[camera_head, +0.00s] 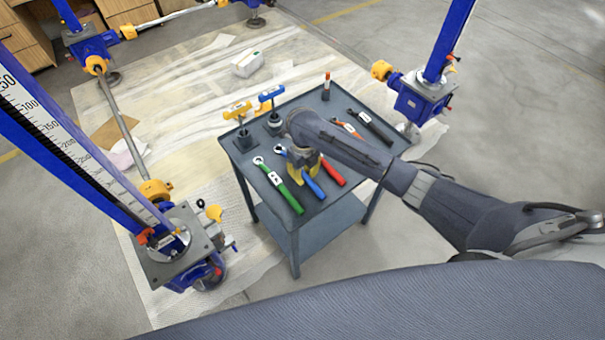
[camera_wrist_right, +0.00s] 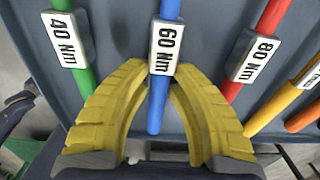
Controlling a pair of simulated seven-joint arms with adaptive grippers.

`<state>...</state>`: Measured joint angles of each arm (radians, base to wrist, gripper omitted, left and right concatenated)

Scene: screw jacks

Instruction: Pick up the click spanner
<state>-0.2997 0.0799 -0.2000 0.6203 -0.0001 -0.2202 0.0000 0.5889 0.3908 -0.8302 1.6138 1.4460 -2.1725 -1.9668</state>
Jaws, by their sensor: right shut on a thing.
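My right gripper (camera_head: 304,168) reaches down over the tool table (camera_head: 347,101). In the right wrist view its yellow fingers (camera_wrist_right: 161,68) are closed on the blue click spanner (camera_wrist_right: 158,105), at its white 60 Nm label. In the head view the blue spanner's handle (camera_head: 313,187) shows below the fingers; its upper part is largely hidden by the gripper. The green 40 Nm spanner (camera_head: 286,191) lies to its left and the red 80 Nm spanner (camera_head: 332,173) to its right. I cannot tell whether the blue spanner is off the table. My left gripper is not in view.
Orange (camera_head: 346,127) and black (camera_head: 372,124) tools lie further right on the table. Yellow-handled (camera_head: 238,112) and blue-handled (camera_head: 271,95) T-shaped tools stand at the left. Blue screw jacks (camera_head: 420,97) stand around the table. A white box (camera_head: 247,63) lies on the floor sheeting behind.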

